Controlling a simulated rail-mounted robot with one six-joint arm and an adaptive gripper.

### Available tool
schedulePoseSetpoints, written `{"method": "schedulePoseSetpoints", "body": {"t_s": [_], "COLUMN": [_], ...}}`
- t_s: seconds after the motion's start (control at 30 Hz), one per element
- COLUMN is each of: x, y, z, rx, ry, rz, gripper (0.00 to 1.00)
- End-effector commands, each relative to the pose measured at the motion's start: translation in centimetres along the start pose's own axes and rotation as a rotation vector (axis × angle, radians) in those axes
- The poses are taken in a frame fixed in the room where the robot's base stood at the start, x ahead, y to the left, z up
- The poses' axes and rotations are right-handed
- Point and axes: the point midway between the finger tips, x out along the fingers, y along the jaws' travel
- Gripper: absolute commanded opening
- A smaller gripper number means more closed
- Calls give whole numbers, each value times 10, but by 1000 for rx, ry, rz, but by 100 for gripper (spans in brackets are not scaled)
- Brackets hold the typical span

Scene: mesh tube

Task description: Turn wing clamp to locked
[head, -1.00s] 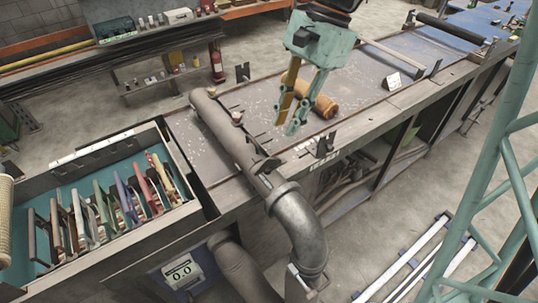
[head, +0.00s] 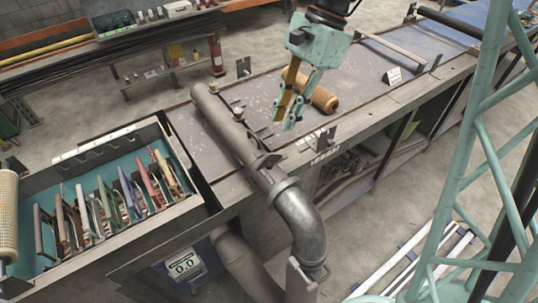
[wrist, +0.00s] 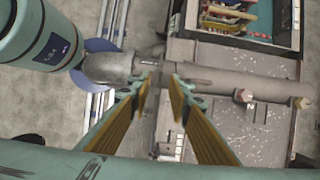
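A grey tube (head: 226,122) lies across the bench and ends in a bent elbow (head: 302,222) over the front edge. A dark bracket-like fitting (head: 267,162) sits on the tube just before the elbow; it may be the wing clamp, but its lock state is too small to tell. My gripper (head: 286,123) hangs above the bench, right of the tube and apart from it. In the wrist view, the fingers of my gripper (wrist: 161,82) point toward the tube (wrist: 215,85) with an empty gap between them. The dark fitting is not clear there.
A tan roll (head: 325,99) lies on the bench behind my gripper. Upright black brackets stand at the bench's front (head: 325,140) and back (head: 243,67) edges. A white label (head: 393,76) stands farther right.

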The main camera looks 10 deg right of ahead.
Motion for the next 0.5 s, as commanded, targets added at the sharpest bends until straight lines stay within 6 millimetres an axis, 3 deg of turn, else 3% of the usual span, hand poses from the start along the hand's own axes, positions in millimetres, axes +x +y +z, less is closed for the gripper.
{"method": "schedulePoseSetpoints", "body": {"t_s": [0.5], "x": [53], "y": [1], "z": [0], "rx": [0], "ry": [-1], "rz": [3], "gripper": [18]}}
